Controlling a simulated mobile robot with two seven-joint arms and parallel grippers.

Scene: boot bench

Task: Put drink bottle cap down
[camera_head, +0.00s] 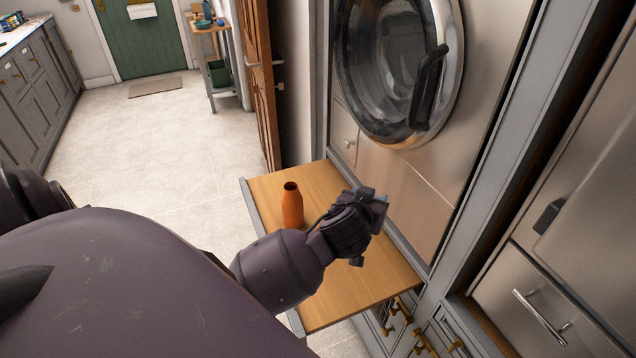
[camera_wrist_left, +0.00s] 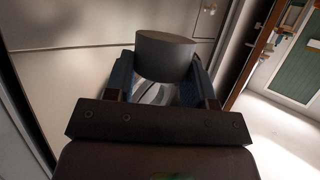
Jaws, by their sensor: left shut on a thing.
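The orange drink bottle (camera_head: 292,207) stands upright and uncapped on the wooden pull-out board, its dark mouth open. My left gripper (camera_head: 374,201) is above the board, to the right of the bottle and apart from it. In the left wrist view the gripper (camera_wrist_left: 162,72) is shut on the dark grey round cap (camera_wrist_left: 165,50), with one blue finger on each side. In the head view I cannot clearly make out the cap at the fingers. My right gripper is not in view.
The wooden board (camera_head: 376,284) has bare room in front of and behind the gripper. A washing machine (camera_head: 440,150) with a round door and black handle rises close on the right. Drawers with brass handles (camera_head: 397,309) lie below the board. A brown door (camera_head: 258,80) stands behind.

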